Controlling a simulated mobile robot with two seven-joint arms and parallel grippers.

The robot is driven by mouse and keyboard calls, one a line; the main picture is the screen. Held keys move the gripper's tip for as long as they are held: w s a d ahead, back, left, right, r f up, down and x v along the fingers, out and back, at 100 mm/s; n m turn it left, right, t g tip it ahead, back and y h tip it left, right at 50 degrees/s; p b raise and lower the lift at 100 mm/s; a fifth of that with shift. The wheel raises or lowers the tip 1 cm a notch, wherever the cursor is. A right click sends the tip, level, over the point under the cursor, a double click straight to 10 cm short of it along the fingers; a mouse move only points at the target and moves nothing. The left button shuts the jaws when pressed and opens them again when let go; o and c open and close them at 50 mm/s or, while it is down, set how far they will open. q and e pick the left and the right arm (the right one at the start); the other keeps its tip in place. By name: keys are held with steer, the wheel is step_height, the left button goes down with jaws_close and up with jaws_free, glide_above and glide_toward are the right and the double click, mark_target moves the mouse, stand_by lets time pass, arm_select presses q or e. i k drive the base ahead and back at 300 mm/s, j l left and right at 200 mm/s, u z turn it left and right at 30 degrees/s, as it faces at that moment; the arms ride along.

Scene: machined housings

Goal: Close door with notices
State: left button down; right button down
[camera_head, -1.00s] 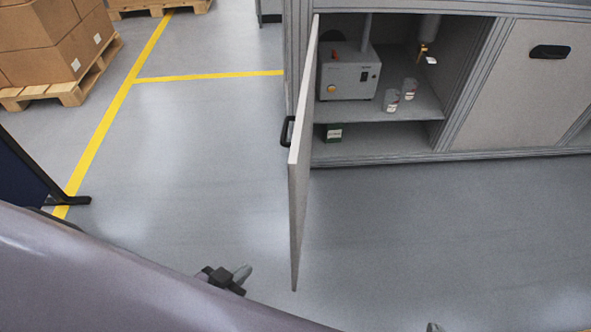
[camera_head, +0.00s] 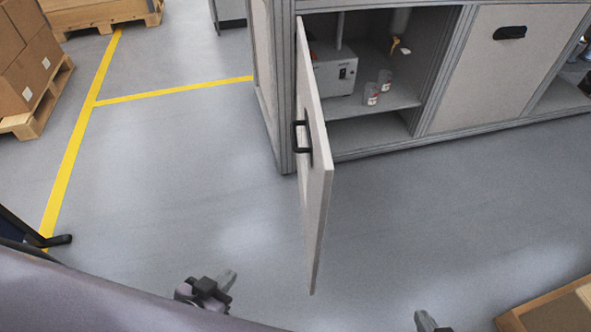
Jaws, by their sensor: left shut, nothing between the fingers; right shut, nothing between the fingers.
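A light grey cabinet door (camera_head: 315,180) stands open, swung out from the left side of the cabinet (camera_head: 270,90). Its outer face, with a black handle (camera_head: 301,136), is seen at a steep angle. I see no notices on it; its inner face is hidden. My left gripper (camera_head: 230,277) is shut and empty, low over the floor left of the door's lower edge, apart from it. My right gripper (camera_head: 421,316) is shut and empty at the bottom edge, right of the door, mostly cut off.
Inside the cabinet are a grey machine (camera_head: 335,72) and two small cups (camera_head: 371,94) on a shelf. A closed door (camera_head: 500,65) is to the right. A cardboard box (camera_head: 545,308) is at bottom right. Pallets with boxes (camera_head: 28,65) stand at left. Floor around the door is clear.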

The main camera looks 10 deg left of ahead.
mark_target(315, 168)
steer(key=j+z, duration=0.1)
steer(key=j, duration=0.7)
steer(key=i+z, duration=0.15)
steer(key=z, duration=0.2)
steer(key=i+z, duration=0.15)
steer(key=z, duration=0.25)
